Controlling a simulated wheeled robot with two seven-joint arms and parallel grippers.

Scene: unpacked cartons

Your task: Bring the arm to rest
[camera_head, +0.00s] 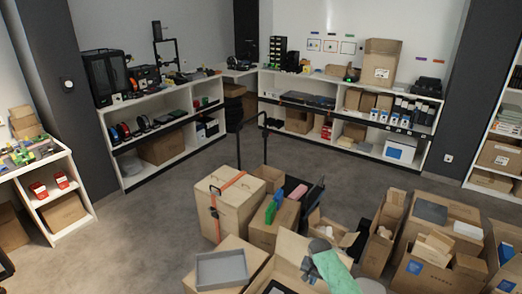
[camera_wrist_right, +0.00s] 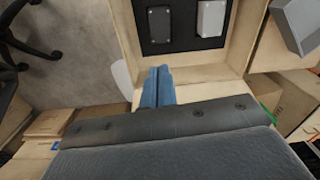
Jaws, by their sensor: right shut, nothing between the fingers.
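My right gripper (camera_head: 308,264) shows at the bottom of the head view, over an open light-wood box (camera_head: 290,245). In the right wrist view the blue fingers of the right gripper (camera_wrist_right: 158,80) are together, with nothing between them. Beyond the fingertips the open box holds a black panel (camera_wrist_right: 180,45) with two grey pieces on it. My left gripper is in neither view.
Open cartons (camera_head: 435,230) crowd the lower right. A strapped wooden crate (camera_head: 228,205) stands left of centre, and a grey tray (camera_head: 222,268) lies in front. White shelves (camera_head: 160,130) line the walls. The floor (camera_head: 130,235) at left is clear.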

